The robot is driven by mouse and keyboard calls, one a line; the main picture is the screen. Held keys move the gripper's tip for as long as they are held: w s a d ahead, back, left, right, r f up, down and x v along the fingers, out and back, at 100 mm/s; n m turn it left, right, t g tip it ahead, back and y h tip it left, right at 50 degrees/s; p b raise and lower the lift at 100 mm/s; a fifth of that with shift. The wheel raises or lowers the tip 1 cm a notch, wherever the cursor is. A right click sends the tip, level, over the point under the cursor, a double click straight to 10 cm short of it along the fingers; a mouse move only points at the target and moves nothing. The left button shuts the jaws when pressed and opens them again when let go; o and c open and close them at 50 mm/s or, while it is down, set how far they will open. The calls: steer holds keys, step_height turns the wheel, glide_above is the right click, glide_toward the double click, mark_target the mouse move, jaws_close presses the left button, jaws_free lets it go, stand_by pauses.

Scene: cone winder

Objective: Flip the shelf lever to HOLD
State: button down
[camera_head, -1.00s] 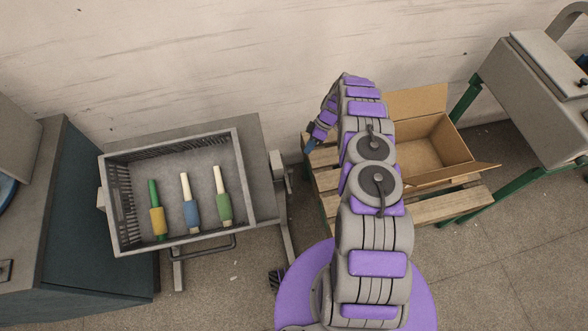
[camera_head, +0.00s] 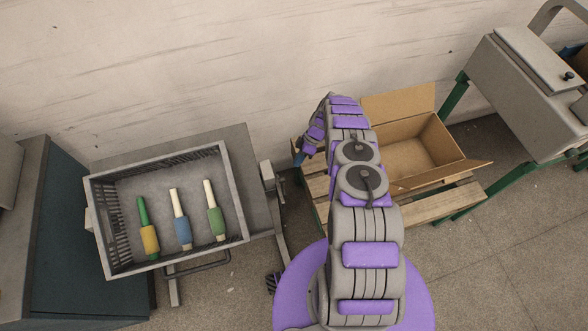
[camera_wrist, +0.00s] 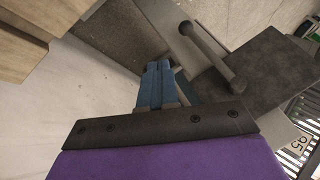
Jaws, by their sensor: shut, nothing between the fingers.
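The lever (camera_wrist: 212,56) shows in the wrist view as a grey rod with rounded ends, lying against a flat grey plate to the right of my fingers. I cannot read any HOLD mark. In the head view, grey metal fittings (camera_head: 268,175) stand on the right side of the shelf (camera_head: 240,155); the lever is too small to make out there. My gripper (camera_wrist: 158,66) has blue fingers pressed together, empty, with the tips left of the lever and apart from it in the picture. In the head view my gripper (camera_head: 299,158) is a small blue tip right of the shelf.
A grey crate (camera_head: 242,200) on the shelf holds three bobbins: yellow-green (camera_head: 149,238), blue (camera_head: 182,230) and green (camera_head: 216,222). A dark cabinet (camera_head: 90,240) stands left.

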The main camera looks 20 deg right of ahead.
mark_target(283, 188)
steer(key=s+a+f+b, duration=0.3)
steer(key=s+a+f, duration=0.2)
steer(key=f, duration=0.3)
steer(key=shift+a+f, duration=0.2)
steer(key=shift+a, duration=0.45)
steer(key=shift+s, duration=0.2)
